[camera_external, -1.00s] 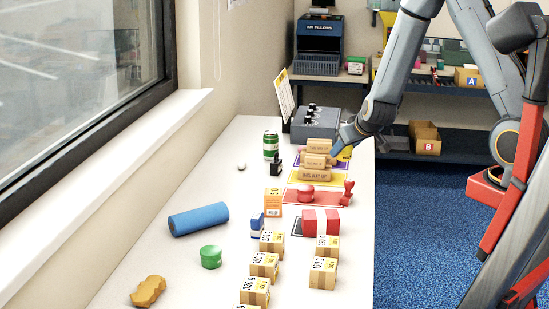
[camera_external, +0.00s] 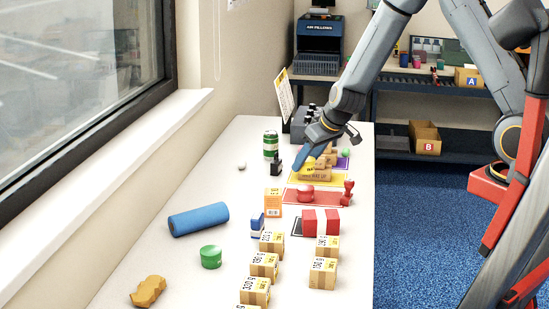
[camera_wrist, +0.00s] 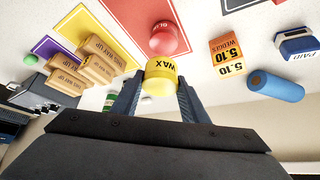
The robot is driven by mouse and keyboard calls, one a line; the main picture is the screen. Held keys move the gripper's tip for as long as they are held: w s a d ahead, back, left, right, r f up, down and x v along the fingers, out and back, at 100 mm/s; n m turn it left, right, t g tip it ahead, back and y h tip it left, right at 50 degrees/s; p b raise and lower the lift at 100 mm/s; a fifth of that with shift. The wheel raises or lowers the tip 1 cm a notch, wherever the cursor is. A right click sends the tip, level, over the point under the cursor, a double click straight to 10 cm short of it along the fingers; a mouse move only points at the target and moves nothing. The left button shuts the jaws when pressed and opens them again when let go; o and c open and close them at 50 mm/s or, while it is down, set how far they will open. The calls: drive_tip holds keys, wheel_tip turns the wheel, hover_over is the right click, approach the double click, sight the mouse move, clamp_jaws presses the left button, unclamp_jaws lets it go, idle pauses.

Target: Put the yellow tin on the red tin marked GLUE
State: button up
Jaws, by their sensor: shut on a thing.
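My gripper (camera_wrist: 158,88) is shut on the yellow tin (camera_wrist: 160,74), which reads WAX, with a finger on each side. In the external view, my gripper (camera_external: 306,162) is above the table near the stacked wooden blocks, and the yellow tin (camera_external: 308,170) is partly hidden. The red tin (camera_external: 306,192) stands on the red mat, nearer the camera than my gripper. In the wrist view, the red tin (camera_wrist: 169,40) shows just beyond the yellow tin, apart in the picture.
Wooden blocks (camera_wrist: 85,62) marked THIS WAY UP are stacked on the yellow mat, close to my gripper. A red stamp (camera_external: 347,192) stands right of the red tin. A green can (camera_external: 270,145) stands behind left.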

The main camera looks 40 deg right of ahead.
sight(306, 187)
drive_tip(key=shift+f+b, duration=1.3)
drive_tip(key=shift+f, duration=1.1)
drive_tip(key=shift+f, duration=0.15)
drive_tip(key=o, duration=1.3)
